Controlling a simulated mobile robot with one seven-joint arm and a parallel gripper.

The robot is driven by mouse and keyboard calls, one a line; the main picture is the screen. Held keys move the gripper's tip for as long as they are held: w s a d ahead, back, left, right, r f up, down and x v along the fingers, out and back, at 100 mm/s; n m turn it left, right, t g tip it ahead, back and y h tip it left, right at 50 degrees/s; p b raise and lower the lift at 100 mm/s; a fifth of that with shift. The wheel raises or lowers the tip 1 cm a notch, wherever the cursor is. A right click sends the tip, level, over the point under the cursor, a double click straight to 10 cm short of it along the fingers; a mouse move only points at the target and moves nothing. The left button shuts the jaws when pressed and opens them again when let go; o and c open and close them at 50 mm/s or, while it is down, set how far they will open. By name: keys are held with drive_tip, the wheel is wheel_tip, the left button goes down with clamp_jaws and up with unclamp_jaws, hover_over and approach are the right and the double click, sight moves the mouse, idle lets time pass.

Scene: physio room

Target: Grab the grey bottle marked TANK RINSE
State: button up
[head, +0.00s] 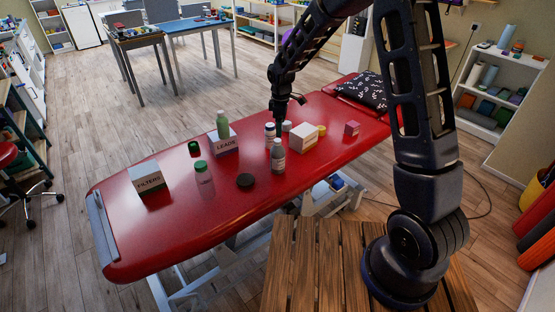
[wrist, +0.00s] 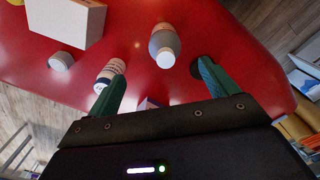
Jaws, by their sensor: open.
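The grey bottle (head: 277,155) stands upright on the red treatment table (head: 235,190), its marking too small to read. In the wrist view the grey bottle (wrist: 165,45) has a pale cap and appears beyond the gap between the fingers, apart from both. My gripper (wrist: 160,88) is open and empty, with green fingers. In the head view my gripper (head: 279,118) hangs over the table, just behind the grey bottle. A white bottle with a dark-lettered label (head: 270,135) stands close behind the grey one; it also shows near the left fingertip (wrist: 108,75).
A white box (head: 303,138), a small white jar (head: 286,126) and a pink box (head: 352,128) are near.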

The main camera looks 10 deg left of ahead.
sight(278, 147)
drive_tip(key=shift+s+a+f, duration=0.1)
drive_tip(key=shift+a+f, duration=0.4)
drive_tip(key=shift+f, duration=0.2)
wheel_tip(278, 147, down, 5)
drive_tip(key=shift+f, duration=0.15)
drive_tip(key=shift+s+a+f, duration=0.1)
drive_tip(key=shift+f, duration=1.2)
drive_tip(key=shift+s+f, duration=0.1)
drive_tip(key=shift+f, duration=1.2)
drive_tip(key=shift+c, duration=0.3)
clamp_jaws()
